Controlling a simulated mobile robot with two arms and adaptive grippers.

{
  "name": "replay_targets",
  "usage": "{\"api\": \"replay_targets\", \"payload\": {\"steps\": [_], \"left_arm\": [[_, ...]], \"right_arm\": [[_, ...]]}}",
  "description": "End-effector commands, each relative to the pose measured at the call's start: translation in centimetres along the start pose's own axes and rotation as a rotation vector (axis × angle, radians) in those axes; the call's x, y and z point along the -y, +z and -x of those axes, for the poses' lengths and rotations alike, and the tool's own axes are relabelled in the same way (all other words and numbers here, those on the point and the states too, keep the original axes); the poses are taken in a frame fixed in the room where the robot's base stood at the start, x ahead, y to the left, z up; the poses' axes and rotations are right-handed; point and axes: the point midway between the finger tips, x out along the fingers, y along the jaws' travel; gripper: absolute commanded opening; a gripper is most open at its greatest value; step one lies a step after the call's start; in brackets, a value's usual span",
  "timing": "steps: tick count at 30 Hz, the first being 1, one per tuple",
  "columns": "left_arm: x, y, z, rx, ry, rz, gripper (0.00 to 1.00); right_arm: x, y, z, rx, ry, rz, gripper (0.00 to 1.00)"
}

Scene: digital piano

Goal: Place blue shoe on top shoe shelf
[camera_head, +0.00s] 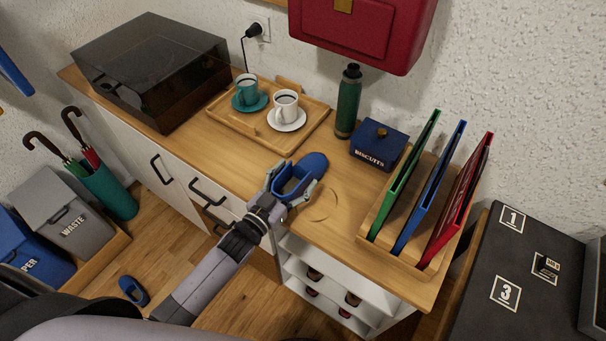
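A blue shoe (311,166) is at the wooden counter's front edge, its toe pointing away from me. My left gripper (292,184) has its fingers on either side of the shoe's heel end and appears shut on it. I cannot tell whether the shoe touches the counter. A second blue shoe (133,290) lies on the wooden floor at lower left. The white shoe shelf (376,315) is under the counter's right part. Dark and red shoes show on its lower levels, and its upper level is partly hidden. My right gripper is not in view.
The counter (234,157) holds a cup tray (254,137), a green bottle (348,103), a biscuit tin (379,144) and a rack (408,264) of coloured folders. A turntable (150,70) stands at left. Bins and umbrellas stand on the floor at left.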

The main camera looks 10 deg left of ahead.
Motion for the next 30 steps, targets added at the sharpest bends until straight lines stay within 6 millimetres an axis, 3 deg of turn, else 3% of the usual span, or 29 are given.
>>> {"api": "replay_targets", "payload": {"steps": [24, 30], "left_arm": [[0.01, -0.12, 0.00, -0.003, 0.000, 0.000, 0.14], [0.02, -0.29, 0.00, -0.003, 0.000, 0.000, 0.13]], "right_arm": [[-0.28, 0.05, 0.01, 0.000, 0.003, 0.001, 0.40], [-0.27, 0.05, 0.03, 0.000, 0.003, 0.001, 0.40]]}}
